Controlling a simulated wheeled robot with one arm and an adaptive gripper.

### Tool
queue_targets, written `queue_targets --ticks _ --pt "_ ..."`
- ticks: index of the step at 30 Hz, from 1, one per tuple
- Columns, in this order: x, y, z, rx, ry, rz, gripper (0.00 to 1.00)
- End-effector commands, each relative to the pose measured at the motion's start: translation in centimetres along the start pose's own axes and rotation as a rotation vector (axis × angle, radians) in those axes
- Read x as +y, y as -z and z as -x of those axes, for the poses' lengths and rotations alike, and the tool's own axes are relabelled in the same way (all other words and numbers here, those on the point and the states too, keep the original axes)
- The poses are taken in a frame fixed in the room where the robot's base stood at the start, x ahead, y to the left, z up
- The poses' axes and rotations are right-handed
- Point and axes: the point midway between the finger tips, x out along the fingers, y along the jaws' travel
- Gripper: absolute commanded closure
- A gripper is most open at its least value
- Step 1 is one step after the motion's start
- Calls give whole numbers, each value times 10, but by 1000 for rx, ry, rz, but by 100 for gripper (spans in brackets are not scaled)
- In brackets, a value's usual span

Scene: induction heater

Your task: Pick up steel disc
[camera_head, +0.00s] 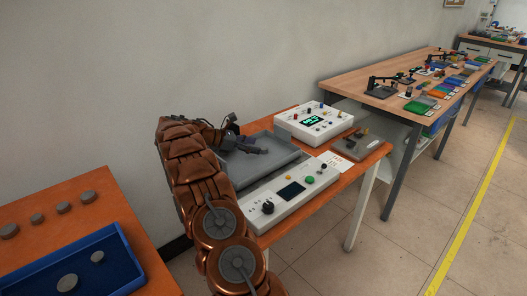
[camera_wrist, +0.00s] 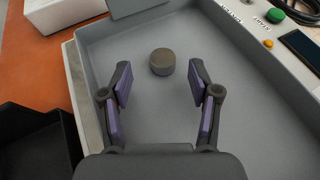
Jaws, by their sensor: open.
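The steel disc (camera_wrist: 162,62), a short grey-brown cylinder, stands on the floor of the grey tray (camera_wrist: 262,88) in the wrist view. My gripper (camera_wrist: 160,78) is open, with its two purple-padded fingers apart. The disc lies just beyond the fingertips, roughly centred between them, and nothing is held. In the head view my gripper (camera_head: 262,146) is over the grey tray (camera_head: 283,156) on the orange table, and the disc in that tray cannot be made out there. Other grey discs (camera_head: 68,283) lie in a blue tray at the lower left.
A white control panel (camera_head: 290,196) runs along the tray's front. A white box with a green display (camera_head: 313,122) stands behind, at the right. The blue tray (camera_head: 120,262) is on a separate orange table, with several discs behind it. A long workbench (camera_head: 400,70) stands farther right.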

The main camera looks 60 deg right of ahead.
Motion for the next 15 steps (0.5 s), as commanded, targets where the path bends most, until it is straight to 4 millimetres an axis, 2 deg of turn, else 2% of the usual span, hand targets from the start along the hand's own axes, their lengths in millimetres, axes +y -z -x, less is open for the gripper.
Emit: queue_targets --ticks 6,15 --pt "-4 2 -30 0 4 2 38" --pt "-3 2 -34 0 1 1 40"
